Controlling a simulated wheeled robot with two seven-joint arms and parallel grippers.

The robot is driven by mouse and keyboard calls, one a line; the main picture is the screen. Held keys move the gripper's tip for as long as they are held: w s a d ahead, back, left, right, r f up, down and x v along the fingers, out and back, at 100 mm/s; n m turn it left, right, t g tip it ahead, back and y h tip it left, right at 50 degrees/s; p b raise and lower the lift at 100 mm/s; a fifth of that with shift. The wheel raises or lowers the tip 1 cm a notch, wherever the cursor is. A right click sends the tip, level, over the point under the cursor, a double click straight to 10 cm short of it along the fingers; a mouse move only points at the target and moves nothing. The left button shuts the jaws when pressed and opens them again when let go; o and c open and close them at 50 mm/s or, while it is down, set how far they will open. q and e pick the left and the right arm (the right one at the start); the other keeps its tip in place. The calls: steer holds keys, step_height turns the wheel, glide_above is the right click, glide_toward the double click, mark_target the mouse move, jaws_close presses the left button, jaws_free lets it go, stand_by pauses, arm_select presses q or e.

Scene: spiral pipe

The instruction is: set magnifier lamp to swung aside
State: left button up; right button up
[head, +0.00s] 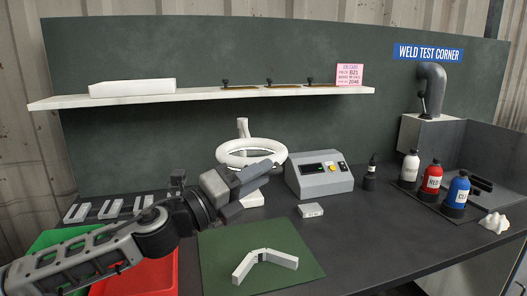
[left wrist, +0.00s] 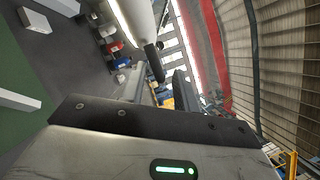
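The magnifier lamp (head: 250,153) is a white ring on a short white post, at the back middle of the bench in the head view. My left gripper (head: 264,172) is at the front right of the ring, overlapping its near rim in the picture. In the left wrist view, my left gripper (left wrist: 160,88) has its two fingers apart. A white rounded part, apparently the lamp's rim (left wrist: 134,22), shows beyond them, with a dark stub (left wrist: 154,62) pointing between the fingertips. Contact cannot be told. My right gripper is not in view.
A grey control box (head: 320,175) stands right of the lamp. A green mat (head: 220,262) with a white angled piece lies in front. Red (head: 165,275) and green bins are under my left arm. Several bottles stand in a rack at the right. A shelf (head: 210,97) hangs above.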

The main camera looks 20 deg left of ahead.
arm_select(q)
steer(key=shift+x, duration=0.75)
jaws_close()
